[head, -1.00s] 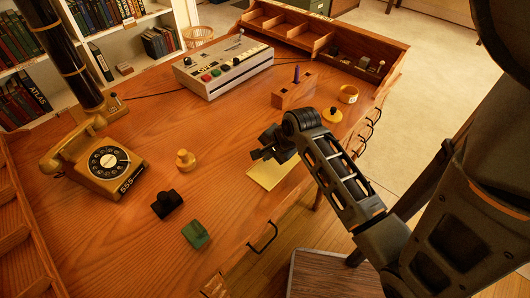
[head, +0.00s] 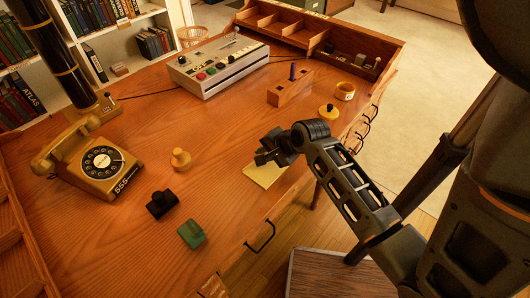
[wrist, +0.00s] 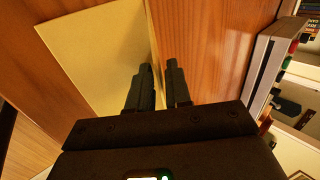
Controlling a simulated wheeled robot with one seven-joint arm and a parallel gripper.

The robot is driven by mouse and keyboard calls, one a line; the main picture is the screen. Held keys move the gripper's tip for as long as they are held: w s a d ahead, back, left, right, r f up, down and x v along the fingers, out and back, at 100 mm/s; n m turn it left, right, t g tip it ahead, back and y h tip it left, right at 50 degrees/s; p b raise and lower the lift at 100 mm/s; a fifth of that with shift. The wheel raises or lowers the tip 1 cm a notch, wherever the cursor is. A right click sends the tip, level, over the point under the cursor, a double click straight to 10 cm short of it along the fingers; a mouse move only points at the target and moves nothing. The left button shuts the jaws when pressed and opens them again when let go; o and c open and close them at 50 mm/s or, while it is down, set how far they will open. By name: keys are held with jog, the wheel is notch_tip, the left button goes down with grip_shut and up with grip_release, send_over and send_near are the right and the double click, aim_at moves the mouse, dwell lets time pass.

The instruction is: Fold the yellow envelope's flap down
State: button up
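The yellow envelope (head: 262,176) lies near the desk's front edge, partly hidden by my gripper (head: 262,158) in the head view. In the wrist view the envelope (wrist: 92,52) fills the upper left, flat on the wood. A thin strip runs along its right edge; I cannot tell if this is the flap or how far it stands up. My gripper (wrist: 158,67) points at the desk just by that right edge. I cannot tell whether the left finger touches the envelope.
A grey button console (head: 220,67) and a wooden block with a purple peg (head: 290,88) stand farther back. A yellow stamp (head: 180,159), black stamp (head: 161,204), green stamp (head: 191,234) and telephone (head: 90,160) are to the left. The desk between is clear.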

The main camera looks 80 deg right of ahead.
jog(key=shift+o, duration=0.7)
